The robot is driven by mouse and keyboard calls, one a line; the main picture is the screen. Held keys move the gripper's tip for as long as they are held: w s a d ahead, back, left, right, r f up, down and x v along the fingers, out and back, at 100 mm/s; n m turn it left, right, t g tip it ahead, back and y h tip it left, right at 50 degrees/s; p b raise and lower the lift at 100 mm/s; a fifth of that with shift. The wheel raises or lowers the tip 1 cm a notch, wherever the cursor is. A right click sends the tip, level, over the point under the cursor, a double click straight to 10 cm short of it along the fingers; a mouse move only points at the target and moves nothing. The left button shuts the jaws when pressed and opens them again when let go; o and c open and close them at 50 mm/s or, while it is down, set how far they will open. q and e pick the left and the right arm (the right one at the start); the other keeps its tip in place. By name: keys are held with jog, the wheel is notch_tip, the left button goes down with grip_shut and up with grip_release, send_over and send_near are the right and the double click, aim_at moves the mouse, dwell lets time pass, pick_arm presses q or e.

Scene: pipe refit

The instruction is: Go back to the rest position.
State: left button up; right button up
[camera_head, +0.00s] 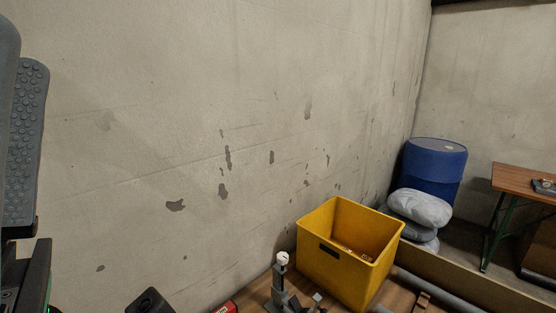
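Large grey parts with a studded pad (28,140) stand upright at the left edge, very close to the camera. They look like part of my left gripper, cut off by the frame. The opening between its fingers cannot be made out, and nothing held shows. Below them is a dark part with a thin green light, likely mine too. My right gripper is not in view.
A yellow crate (337,277) stands on a brown surface at the bottom, beside a grey fixture with a white top (282,259). A red object (225,308) is at the bottom edge. A blue barrel (433,168), grey sacks (420,208) and a wooden table (520,181) stand at right.

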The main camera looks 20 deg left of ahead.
pick_arm(q)
jog(key=w+a+f+g+y, duration=0.1)
jog(key=w+f+g+y, duration=0.25)
jog(key=w+y, duration=0.25)
notch_tip(320, 180, up, 37)
jog(key=m+p, duration=0.1)
jog(key=p, duration=3.7)
jog(key=shift+w+m, duration=0.2)
jog(key=shift+m, duration=0.1)
jog(key=shift+f, duration=0.1)
